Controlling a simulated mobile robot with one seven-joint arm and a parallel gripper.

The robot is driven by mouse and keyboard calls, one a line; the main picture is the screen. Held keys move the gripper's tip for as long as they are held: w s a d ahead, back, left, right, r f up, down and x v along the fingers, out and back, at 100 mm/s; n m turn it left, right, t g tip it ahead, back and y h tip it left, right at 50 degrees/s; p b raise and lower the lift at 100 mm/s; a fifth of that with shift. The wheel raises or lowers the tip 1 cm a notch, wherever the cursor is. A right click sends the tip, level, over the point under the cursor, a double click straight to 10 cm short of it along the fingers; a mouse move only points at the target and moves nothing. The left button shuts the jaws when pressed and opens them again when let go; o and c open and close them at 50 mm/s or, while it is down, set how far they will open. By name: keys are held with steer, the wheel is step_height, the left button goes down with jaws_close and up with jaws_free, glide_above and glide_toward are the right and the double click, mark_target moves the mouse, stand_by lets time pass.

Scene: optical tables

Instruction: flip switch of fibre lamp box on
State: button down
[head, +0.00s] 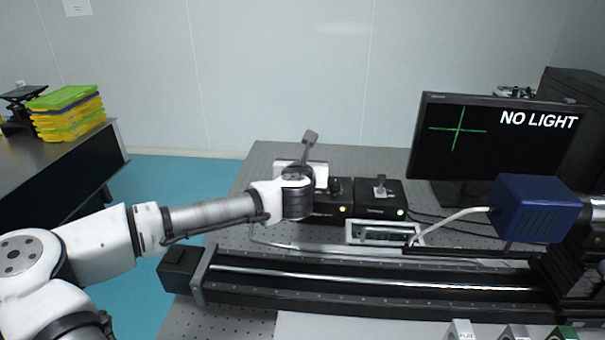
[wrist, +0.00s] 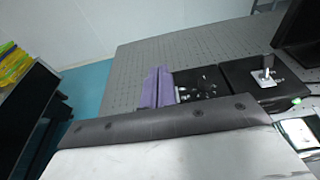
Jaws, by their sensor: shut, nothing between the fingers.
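Two black boxes stand side by side on the optical table. The left box (head: 342,211) has a small amber light on its front and dark parts on top. It shows in the wrist view (wrist: 202,84) with small pale marks. The right box (head: 393,200) has a lit green light and an upright metal lever (head: 381,185) on top, also in the wrist view (wrist: 264,72). I cannot tell which is the fibre lamp box. My gripper (wrist: 159,86) is shut and empty, its purplish fingers beside the left box's left edge; contact is unclear. In the head view my wrist hides the fingers.
A silver-framed unit (head: 384,233) sits before the boxes. A long black rail (head: 370,283) crosses the table's front. A blue box (head: 537,208) with a white cable is at right. The monitor (head: 490,145) reads NO LIGHT. The table (head: 265,160) is clear behind the boxes.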

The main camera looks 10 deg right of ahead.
step_height(320, 180, up, 6)
steer(key=s, duration=0.1)
steer(key=shift+s+r+b, duration=0.2)
steer(key=shift+b, duration=0.1)
